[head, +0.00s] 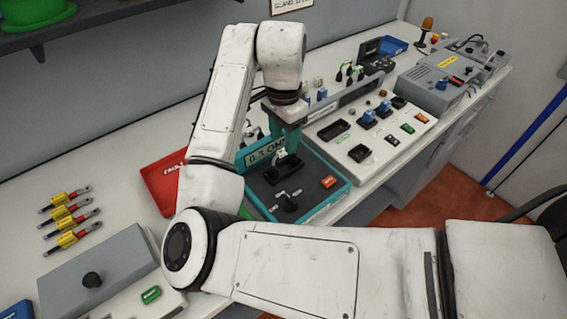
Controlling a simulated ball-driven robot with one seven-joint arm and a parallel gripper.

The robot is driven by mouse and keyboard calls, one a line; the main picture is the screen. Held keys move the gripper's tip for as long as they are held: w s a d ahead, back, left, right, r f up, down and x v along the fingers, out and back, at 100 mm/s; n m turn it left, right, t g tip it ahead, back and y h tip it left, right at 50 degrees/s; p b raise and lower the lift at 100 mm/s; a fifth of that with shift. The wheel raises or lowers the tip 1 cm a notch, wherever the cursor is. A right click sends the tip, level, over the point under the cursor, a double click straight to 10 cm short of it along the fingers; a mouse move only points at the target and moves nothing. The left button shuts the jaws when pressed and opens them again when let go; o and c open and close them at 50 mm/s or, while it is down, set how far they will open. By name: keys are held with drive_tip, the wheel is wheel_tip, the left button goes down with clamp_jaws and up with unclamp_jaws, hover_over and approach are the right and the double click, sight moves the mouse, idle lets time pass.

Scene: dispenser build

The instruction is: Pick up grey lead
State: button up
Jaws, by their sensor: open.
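My gripper (286,150) points down over the teal-edged tray (330,205) in the middle of the bench. Its teal fingers are open. A small pale grey piece (281,156) shows at the fingertips, just above a black holder (284,176) in the tray; I cannot tell whether they touch it. It may be the grey lead, but it is too small to be sure. My arm hides part of the tray's left side.
A red tray (160,182) stands left of the teal one. A pale panel with sockets and buttons (375,140) is to the right. Several yellow-and-red tools (68,224) lie at the left. A grey box with a black knob (100,270) stands in front. The bench's left back is clear.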

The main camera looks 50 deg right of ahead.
wheel_tip(320, 180, down, 5)
drive_tip(key=shift+p, duration=0.5)
drive_tip(key=shift+c, duration=0.2)
clamp_jaws()
